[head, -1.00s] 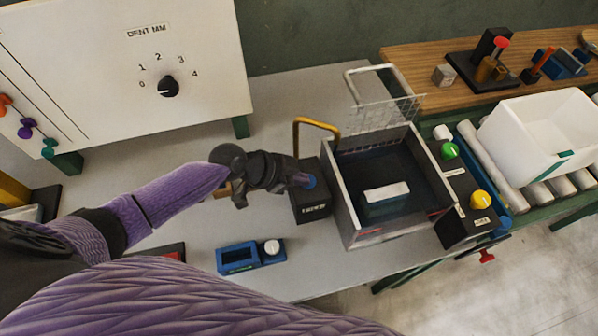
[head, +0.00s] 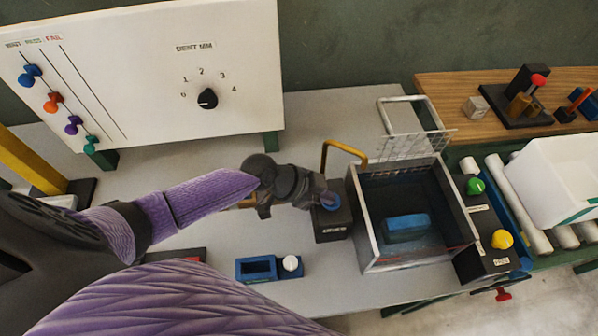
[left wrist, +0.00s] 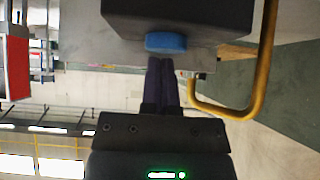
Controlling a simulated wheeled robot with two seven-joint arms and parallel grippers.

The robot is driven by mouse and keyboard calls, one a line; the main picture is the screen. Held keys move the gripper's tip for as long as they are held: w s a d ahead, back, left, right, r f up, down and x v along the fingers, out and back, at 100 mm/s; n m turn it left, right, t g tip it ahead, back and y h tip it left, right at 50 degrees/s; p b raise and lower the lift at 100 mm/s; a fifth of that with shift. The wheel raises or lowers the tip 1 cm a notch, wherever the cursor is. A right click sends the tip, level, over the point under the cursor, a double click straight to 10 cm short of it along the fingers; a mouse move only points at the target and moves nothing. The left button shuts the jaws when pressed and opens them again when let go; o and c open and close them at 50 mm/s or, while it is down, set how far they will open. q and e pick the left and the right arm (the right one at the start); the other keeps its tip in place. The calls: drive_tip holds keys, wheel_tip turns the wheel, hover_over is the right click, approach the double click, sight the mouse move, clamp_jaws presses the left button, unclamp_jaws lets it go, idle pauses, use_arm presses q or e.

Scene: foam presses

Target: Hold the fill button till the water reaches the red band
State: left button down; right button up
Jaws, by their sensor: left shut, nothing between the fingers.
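The blue fill button (head: 331,201) sits on a small black box (head: 332,226) left of the tank. My left gripper (head: 321,199) is shut and empty, with its tips at the button. In the left wrist view the closed fingertips (left wrist: 161,60) meet or nearly meet the rim of the blue button (left wrist: 167,43); I cannot tell whether it is pressed. The grey-walled tank (head: 459,213) has a dark inside with a blue block in it (head: 406,228). A thin red line (head: 392,266) shows along its front wall. The water level is not clear. My right gripper is out of view.
A yellow pipe (head: 345,146) arches beside the tank; it also shows close to the gripper in the left wrist view (left wrist: 262,80). A wire-mesh lid (head: 412,147) stands up behind. A box with green and yellow buttons (head: 485,262) is at the right. A blue fixture (head: 257,269) lies in front.

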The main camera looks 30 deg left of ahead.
use_arm(q)
drive_tip(key=r+v, duration=0.1)
drive_tip(key=v, duration=1)
drive_tip(key=shift+w+d+r+p, duration=0.15)
drive_tip(key=shift+w+r+p, duration=0.05)
drive_tip(key=shift+p, duration=0.1)
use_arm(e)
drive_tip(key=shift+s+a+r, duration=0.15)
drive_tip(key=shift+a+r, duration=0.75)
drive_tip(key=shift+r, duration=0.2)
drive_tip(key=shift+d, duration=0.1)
